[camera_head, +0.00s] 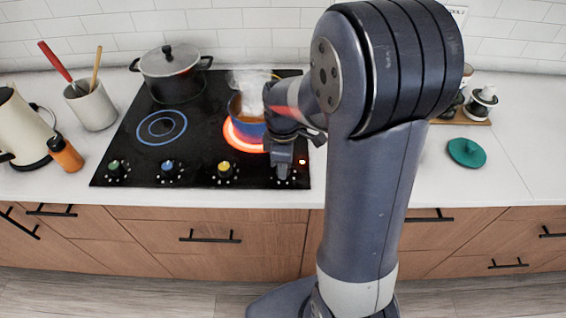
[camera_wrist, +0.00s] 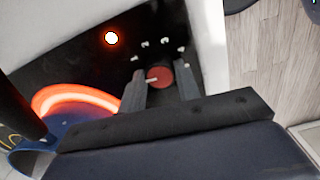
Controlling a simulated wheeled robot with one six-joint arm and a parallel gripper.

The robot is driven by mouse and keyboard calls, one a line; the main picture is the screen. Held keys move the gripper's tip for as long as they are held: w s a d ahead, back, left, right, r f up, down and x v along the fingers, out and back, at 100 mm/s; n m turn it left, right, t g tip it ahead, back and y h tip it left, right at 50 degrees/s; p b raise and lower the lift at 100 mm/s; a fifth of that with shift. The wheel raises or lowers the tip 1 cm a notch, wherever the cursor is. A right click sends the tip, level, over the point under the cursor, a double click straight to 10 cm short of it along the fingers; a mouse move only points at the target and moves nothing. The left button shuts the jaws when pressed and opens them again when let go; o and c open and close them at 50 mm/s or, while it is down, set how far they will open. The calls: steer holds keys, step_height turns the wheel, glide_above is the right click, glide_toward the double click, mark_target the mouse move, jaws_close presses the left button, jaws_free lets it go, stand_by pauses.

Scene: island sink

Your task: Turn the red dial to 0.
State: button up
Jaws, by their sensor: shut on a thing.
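The red dial (camera_wrist: 163,75) shows in the wrist view as a round knob with a pale pointer line toward its left side. Several small white marks sit around it on the black panel. My gripper (camera_wrist: 160,82) has one finger on each side of the dial and is shut on it. In the head view my gripper (camera_head: 283,172) is at the front right corner of the black cooktop (camera_head: 135,150) and hides the red dial. The front right burner (camera_head: 238,140) glows orange-red.
A blue pot (camera_head: 248,125) with steam above it stands on the glowing burner, close beside my gripper. Green (camera_head: 117,169), blue (camera_head: 169,170) and yellow (camera_head: 224,171) dials line the front edge. A grey lidded pot (camera_head: 172,75) stands at the back left.

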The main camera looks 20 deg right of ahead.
steer(key=shift+n, duration=0.5)
steer(key=o, duration=1)
step_height(320, 180, up, 11)
steer(key=shift+f, duration=0.1)
steer(key=shift+f, duration=0.1)
step_height(320, 180, down, 11)
steer(key=shift+r, duration=0.15)
stand_by(0.5)
steer(key=shift+r, duration=0.15)
